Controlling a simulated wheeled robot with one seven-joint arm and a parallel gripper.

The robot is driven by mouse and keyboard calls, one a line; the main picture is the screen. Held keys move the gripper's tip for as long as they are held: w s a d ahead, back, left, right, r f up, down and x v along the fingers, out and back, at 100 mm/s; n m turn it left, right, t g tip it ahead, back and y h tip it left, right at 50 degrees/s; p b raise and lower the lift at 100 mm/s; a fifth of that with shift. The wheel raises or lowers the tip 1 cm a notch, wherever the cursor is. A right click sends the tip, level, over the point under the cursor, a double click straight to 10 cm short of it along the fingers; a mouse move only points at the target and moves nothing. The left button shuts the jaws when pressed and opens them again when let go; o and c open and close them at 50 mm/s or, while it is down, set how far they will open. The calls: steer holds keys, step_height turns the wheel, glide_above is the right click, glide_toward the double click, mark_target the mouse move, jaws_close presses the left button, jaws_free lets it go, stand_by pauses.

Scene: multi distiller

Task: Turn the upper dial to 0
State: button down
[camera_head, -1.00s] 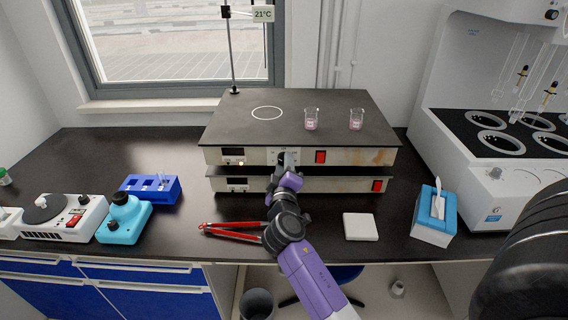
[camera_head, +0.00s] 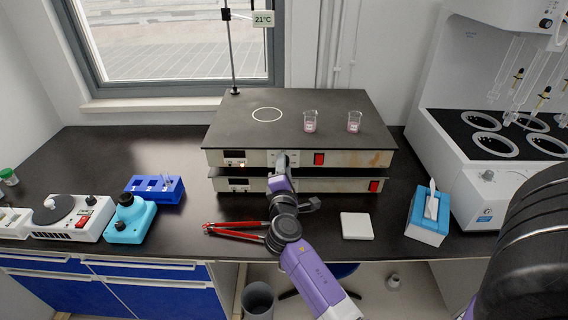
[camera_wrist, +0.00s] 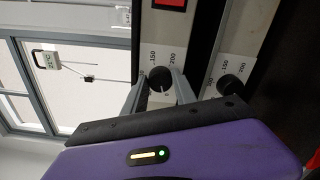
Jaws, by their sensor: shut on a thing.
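The upper dial (camera_wrist: 160,79) is a dark round knob on a white scale plate on the front of the upper hotplate (camera_head: 240,158). The plate shows 150 and 200 in the wrist view; the knob's pointer is too small to read. My gripper (camera_wrist: 160,88) has one finger on each side of this knob and is shut on it. In the head view my gripper (camera_head: 281,163) reaches the middle of the upper front panel and hides the dial. The lower dial (camera_wrist: 230,85) is a similar dark knob, apart from my fingers.
Two small beakers (camera_head: 310,122) (camera_head: 354,122) stand on the upper plate. Red switches (camera_head: 319,159) (camera_head: 374,186) sit right of the dials. Red-handled tongs (camera_head: 235,232), a white pad (camera_head: 356,226) and a blue tissue box (camera_head: 428,216) lie in front. A metal stand rod (camera_head: 230,45) rises behind.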

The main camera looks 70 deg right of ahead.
steer(key=shift+w+a+n+p, duration=0.1)
steer(key=shift+n+p, duration=0.35)
steer(key=shift+n, duration=0.65)
steer(key=shift+f, duration=0.1)
steer(key=c, duration=1)
jaws_free()
steer(key=b+v, duration=0.1)
steer(key=v, duration=0.6)
steer(key=shift+s+a, duration=0.2)
steer(key=shift+a, duration=0.15)
